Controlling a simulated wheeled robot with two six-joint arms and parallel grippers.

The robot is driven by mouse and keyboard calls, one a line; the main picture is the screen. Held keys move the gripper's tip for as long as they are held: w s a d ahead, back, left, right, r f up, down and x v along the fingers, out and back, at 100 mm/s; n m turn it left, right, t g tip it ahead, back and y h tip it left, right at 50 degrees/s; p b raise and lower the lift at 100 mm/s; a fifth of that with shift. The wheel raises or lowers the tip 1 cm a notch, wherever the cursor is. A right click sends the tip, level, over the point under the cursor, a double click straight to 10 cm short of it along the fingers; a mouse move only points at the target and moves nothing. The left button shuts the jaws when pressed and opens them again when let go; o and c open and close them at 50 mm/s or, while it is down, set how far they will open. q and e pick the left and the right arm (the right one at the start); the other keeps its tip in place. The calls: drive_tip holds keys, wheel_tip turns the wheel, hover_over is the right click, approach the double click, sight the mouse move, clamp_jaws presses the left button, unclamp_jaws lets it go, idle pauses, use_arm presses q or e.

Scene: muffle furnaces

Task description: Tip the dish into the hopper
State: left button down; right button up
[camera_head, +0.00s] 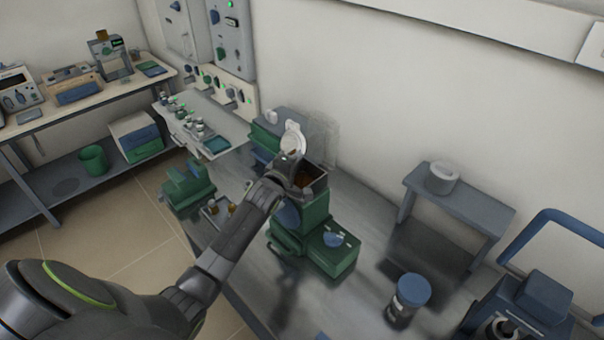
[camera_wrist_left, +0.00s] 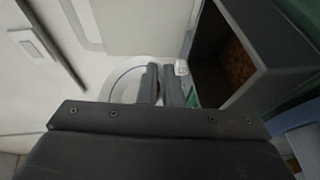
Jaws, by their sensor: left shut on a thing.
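My left gripper (camera_head: 289,156) is shut on a white round dish (camera_head: 293,138) beside the hopper. The dish is steeply tilted in the head view. In the left wrist view the gripper's fingers (camera_wrist_left: 161,83) pinch the rim of the dish (camera_wrist_left: 126,80). The hopper (camera_head: 318,187) is a grey open-topped box on a green machine (camera_head: 313,226). In the left wrist view the hopper (camera_wrist_left: 270,85) is at the right, with brown grainy material inside. I cannot tell whether the dish holds anything. My right gripper is not in view.
A grey stand (camera_head: 470,208) with a white round container (camera_head: 442,177) is on the bench to the right. A blue-lidded jar (camera_head: 412,292) stands nearer. A green device (camera_head: 187,186) is at the left. Wall units (camera_head: 232,45) are behind; the bench between the machine and stand is mostly clear.

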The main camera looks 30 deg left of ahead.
use_arm(q)
drive_tip(key=shift+d+m+t+b, duration=0.1)
drive_tip(key=shift+m+t+b, duration=0.2)
drive_tip(key=shift+m+b, duration=0.4)
drive_tip(key=shift+m+b, duration=0.7)
drive_tip(key=shift+b, duration=0.3)
drive_tip(key=shift+f+t, duration=0.1)
drive_tip(key=shift+t, duration=0.2)
